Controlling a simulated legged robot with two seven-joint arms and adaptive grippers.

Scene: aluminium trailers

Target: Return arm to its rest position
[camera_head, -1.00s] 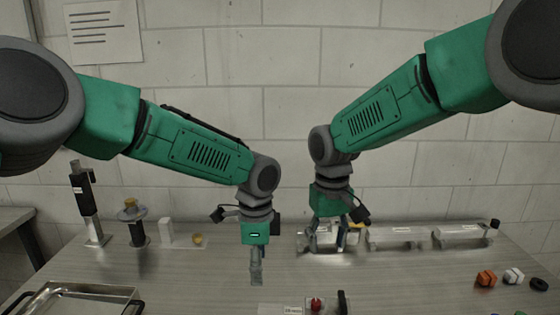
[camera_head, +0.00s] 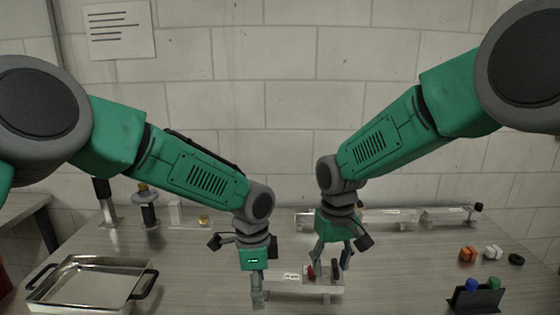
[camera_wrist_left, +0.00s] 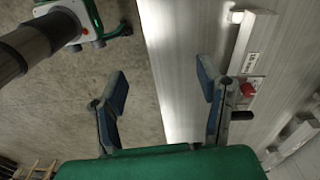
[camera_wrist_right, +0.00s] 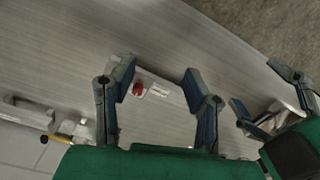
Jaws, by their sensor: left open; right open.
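My left gripper (camera_head: 258,296) hangs pointing down over the front part of the table in the head view. In the left wrist view its two fingers (camera_wrist_left: 162,95) stand apart with nothing between them.
A metal tray (camera_head: 95,262) with black handles is at the left. Aluminium rails (camera_head: 392,217) lie along the back. Orange, white and black parts (camera_head: 492,253) sit at the right, near a black holder (camera_head: 478,299) with blue and green caps. Posts (camera_head: 148,212) stand at the back left.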

